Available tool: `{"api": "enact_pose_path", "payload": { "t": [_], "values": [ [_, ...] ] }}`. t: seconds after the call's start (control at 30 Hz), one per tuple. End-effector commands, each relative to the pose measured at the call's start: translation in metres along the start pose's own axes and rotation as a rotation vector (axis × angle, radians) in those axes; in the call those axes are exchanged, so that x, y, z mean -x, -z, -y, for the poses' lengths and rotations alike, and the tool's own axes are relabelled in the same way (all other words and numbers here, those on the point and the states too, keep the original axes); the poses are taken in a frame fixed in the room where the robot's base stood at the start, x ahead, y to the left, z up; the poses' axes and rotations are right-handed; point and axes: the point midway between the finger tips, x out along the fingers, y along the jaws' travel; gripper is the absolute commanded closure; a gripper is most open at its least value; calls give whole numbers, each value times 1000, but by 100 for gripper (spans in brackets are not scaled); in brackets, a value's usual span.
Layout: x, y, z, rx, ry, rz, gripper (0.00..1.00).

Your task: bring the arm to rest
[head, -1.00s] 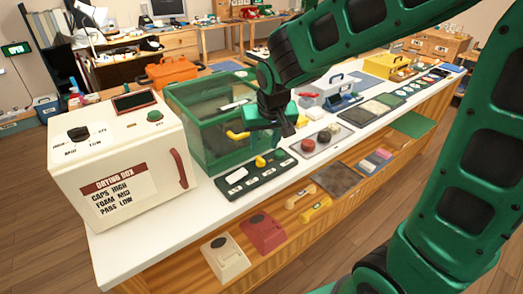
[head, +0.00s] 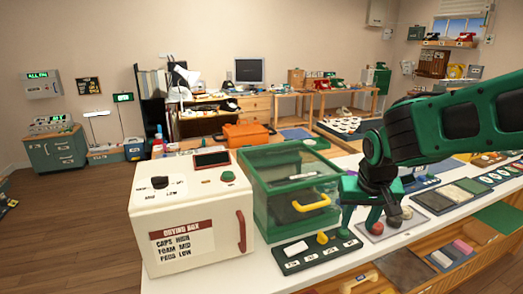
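My arm (head: 455,118) reaches in from the right edge, its forearm roughly level over the white counter. My gripper (head: 371,214) hangs from it, pointing down over the grey tray with round pads (head: 394,232). Its green fingers look spread, with nothing seen held between them. It is right of the green clear-walled box (head: 277,208) with a yellow handle, and it hides part of the tray. Whether the fingertips touch anything is hard to tell.
A cream drying box (head: 195,222) stands at the counter's left end. A dark labelled board (head: 314,255) with a yellow and a green piece lies in front of the green box. More trays (head: 435,200) lie right of the gripper. An orange case (head: 247,136) stands behind.

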Motion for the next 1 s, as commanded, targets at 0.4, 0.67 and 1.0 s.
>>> {"api": "enact_pose_path", "payload": {
  "t": [0.4,0.67,1.0],
  "values": [
    [43,-165,-164,-321,-51,281,61],
    [51,-204,-175,-379,-23,341,61],
    [51,-204,-174,-377,-24,341,61]
  ]
}}
